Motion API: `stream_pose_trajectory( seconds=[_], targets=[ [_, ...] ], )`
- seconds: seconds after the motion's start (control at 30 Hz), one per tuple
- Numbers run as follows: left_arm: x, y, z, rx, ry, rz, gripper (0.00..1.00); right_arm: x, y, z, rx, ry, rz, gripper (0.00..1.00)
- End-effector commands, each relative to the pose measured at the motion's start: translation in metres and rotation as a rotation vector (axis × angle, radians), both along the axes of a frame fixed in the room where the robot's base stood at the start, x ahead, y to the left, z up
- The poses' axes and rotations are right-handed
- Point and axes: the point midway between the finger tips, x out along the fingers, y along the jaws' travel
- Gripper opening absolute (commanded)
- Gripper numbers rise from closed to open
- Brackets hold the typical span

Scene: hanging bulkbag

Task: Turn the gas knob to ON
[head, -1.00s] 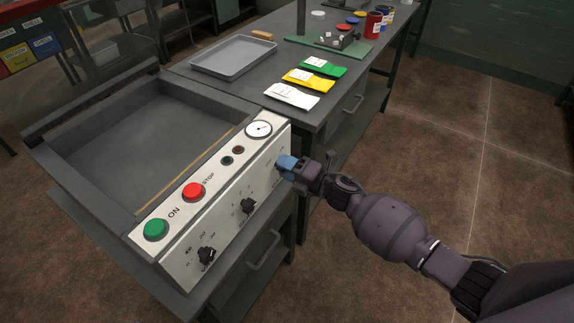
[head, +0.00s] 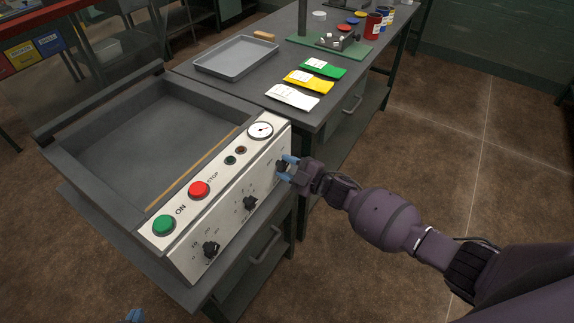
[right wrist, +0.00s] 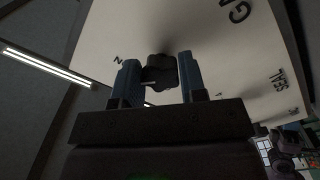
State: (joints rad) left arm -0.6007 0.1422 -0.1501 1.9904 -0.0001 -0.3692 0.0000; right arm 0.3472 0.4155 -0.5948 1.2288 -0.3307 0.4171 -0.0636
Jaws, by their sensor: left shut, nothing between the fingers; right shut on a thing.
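The gas knob (head: 281,167) is a small black knob at the right end of the white sloping control panel. It shows close up in the right wrist view (right wrist: 160,72), with a partly cut-off "GA" label and an "N" printed on the panel near it. My right gripper (head: 288,165) has its blue fingers on either side of this knob and is shut on it. The knob's pointer direction cannot be made out. My left gripper (head: 134,315) shows only as blue fingertips at the bottom edge of the head view, shut and empty, away from the panel.
The panel also carries a green ON button (head: 164,225), a red STOP button (head: 199,189), a gauge (head: 260,130) and two other black knobs (head: 250,203) (head: 211,249). A bench with a grey tray (head: 236,57) and packets (head: 292,97) stands behind. The floor at right is clear.

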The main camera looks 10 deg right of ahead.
Motion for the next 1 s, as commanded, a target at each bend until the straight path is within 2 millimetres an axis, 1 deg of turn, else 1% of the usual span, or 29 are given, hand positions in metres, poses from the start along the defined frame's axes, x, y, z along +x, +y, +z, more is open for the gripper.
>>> stream_pose_trajectory(
  seconds=[0.3,0.8,0.83,0.97,1.0],
  targets=[
    [0.0035,-0.0004,0.0059,0.000,-0.009,-0.001,0.00,0.0001,-0.0001,0.0004,0.073,0.073,0.000,0.15],
    [0.0001,0.0001,0.0043,0.000,-0.003,0.001,0.00,-0.0001,0.0000,-0.0002,0.085,0.085,0.000,0.15],
    [-0.0005,0.0002,0.0041,0.000,-0.002,0.001,0.00,-0.0001,0.0000,-0.0002,0.085,0.085,0.000,0.41],
    [-0.0024,0.0005,0.0031,0.000,0.002,0.002,0.00,-0.0001,0.0000,-0.0002,0.084,0.084,0.000,0.61],
    [-0.0025,0.0005,0.0030,0.000,0.002,0.002,0.00,-0.0002,0.0001,-0.0002,0.084,0.084,0.000,0.64]
  ],
)
